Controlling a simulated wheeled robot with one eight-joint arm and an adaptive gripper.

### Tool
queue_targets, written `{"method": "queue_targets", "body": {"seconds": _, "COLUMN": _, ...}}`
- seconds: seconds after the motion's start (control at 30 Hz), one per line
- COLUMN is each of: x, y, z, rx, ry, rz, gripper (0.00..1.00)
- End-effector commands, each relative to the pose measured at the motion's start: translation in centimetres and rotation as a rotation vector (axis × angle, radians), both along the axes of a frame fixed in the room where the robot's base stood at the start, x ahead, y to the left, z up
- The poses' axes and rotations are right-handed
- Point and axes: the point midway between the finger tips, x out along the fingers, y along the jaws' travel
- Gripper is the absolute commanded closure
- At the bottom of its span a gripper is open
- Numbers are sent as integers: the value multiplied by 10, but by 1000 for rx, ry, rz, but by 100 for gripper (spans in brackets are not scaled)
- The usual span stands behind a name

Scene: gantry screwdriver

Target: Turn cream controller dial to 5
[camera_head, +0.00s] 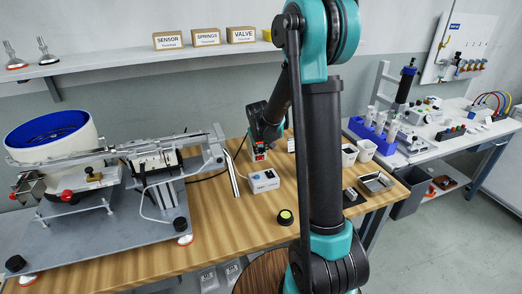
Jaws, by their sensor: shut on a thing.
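My gripper (259,156) points down just behind this box in the picture. It is small and partly merged with red and white details there. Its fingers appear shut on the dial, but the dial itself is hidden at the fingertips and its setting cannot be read. Whether the pale box or something behind it carries that dial cannot be told from this view.
A bowl feeder (52,140) with a metal track fills the left of the bench. A yellow-topped black button (285,217) stands in front of the box. My arm blocks the middle.

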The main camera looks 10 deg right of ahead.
Motion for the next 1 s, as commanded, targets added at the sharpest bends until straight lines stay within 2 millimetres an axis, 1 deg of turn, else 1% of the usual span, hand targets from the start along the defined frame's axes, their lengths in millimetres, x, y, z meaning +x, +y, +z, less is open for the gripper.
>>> {"method": "queue_targets", "body": {"seconds": 0.27, "x": 0, "y": -1, "z": 0, "rx": 10, "ry": 2, "rz": 0, "gripper": 100}}
{"method": "queue_targets", "body": {"seconds": 0.47, "x": 1, "y": -3, "z": 1, "rx": 72, "ry": 14, "rz": -3, "gripper": 100}}
{"method": "queue_targets", "body": {"seconds": 0.67, "x": 1, "y": -7, "z": 1, "rx": 206, "ry": 40, "rz": -5, "gripper": 100}}
{"method": "queue_targets", "body": {"seconds": 1.0, "x": 4, "y": -14, "z": -1, "rx": 518, "ry": 100, "rz": -5, "gripper": 100}}
